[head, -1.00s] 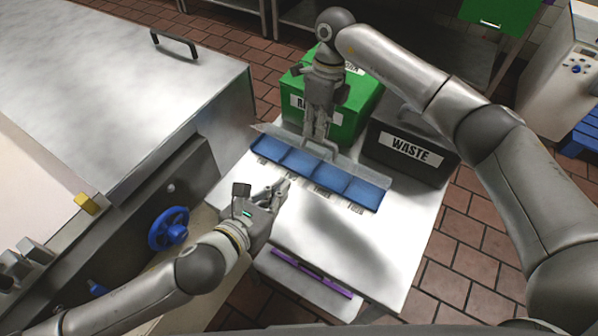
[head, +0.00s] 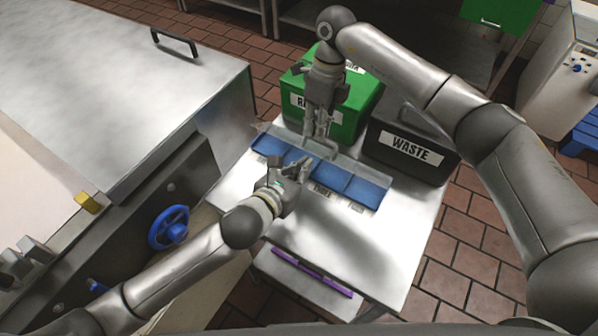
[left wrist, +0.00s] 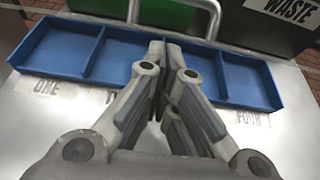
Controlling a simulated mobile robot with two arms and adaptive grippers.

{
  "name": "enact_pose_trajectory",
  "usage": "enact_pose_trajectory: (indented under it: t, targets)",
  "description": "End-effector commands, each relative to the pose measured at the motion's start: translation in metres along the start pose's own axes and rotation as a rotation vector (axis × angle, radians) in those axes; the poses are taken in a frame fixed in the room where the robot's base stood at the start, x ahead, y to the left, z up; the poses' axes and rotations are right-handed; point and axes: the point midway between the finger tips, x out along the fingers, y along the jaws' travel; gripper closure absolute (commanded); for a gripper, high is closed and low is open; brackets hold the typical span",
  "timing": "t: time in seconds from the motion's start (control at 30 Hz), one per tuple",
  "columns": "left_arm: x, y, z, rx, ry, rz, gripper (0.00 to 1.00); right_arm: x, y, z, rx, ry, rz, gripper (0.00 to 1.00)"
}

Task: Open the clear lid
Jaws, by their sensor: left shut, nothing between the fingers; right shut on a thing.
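The clear lid (head: 362,167) is a pale see-through strip along the back of the blue tray (head: 351,188), and it looks tilted up from it. The tray has several compartments in a row, with number labels in front. My right gripper (head: 318,138) points down at the lid's middle and is shut on its handle; the exact contact is hard to see. My left gripper (head: 307,163) is shut and empty, its fingertips over the tray's middle. In the left wrist view its closed fingertips (left wrist: 166,45) hide part of the tray (left wrist: 38,62).
A green bin (head: 349,120) and a black WASTE bin (head: 425,170) stand behind the tray. The front of the steel table (head: 335,250) is clear. A large steel unit with a blue handwheel (head: 169,228) stands at the left. A purple bar (head: 311,272) lies below the table top.

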Motion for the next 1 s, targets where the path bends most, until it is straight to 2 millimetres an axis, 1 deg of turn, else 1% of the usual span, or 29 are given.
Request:
enact_pose_trajectory:
  t: [0.03,0.2,0.4,0.7,0.73,0.9,1.0]
  targets:
    - [0.001,0.0,-0.002,0.0,0.0,0.0,1.0,0.011,-0.009,-0.007,0.018,0.015,-0.013,1.0]
    - [0.001,0.0,0.0,0.0,-0.001,0.0,1.0,0.011,-0.009,-0.007,0.018,0.015,-0.013,1.0]
    - [0.002,0.0,0.012,0.003,-0.003,-0.001,1.0,0.011,-0.009,-0.007,0.018,0.015,-0.013,1.0]
    - [0.002,0.0,0.013,-0.001,0.0,0.0,1.0,0.011,-0.009,-0.007,0.018,0.015,-0.013,1.0]
    - [0.002,0.0,0.013,-0.001,0.0,0.0,1.0,0.011,-0.009,-0.007,0.018,0.015,-0.013,0.9]
    - [0.002,0.0,0.013,-0.001,0.0,0.0,1.0,0.011,-0.009,-0.007,0.018,0.016,-0.013,0.68]
    - [0.003,0.0,0.013,-0.001,0.0,0.001,1.0,0.01,-0.009,-0.007,0.017,0.016,-0.013,0.68]
